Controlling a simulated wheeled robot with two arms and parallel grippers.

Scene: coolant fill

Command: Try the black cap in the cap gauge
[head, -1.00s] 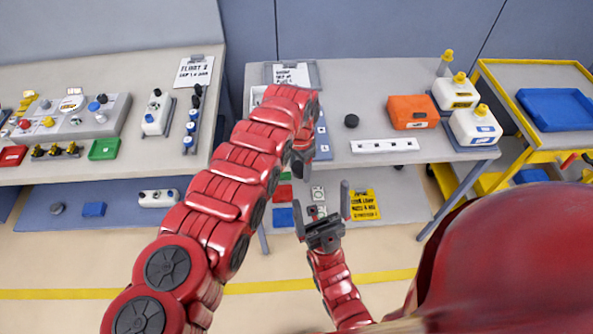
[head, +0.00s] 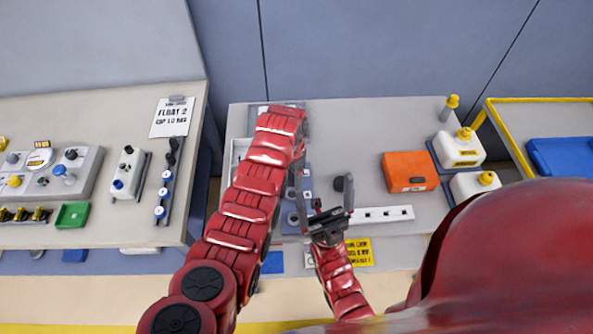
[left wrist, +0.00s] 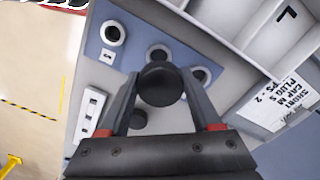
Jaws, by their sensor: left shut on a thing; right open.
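My left gripper (left wrist: 160,90) is shut on a black round cap (left wrist: 162,82) in the left wrist view. The cap is beside the sockets of a blue plate (left wrist: 134,63), which looks like the cap gauge. In the head view my left arm hides most of the blue plate (head: 308,172), and the held cap cannot be made out.
Another round black piece (left wrist: 138,119) lies on the bench near a white strip with holes (left wrist: 89,118). An orange box (head: 409,171) and white jugs with yellow caps (head: 459,150) stand at right. A white compartment tray (left wrist: 232,22) adjoins the plate.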

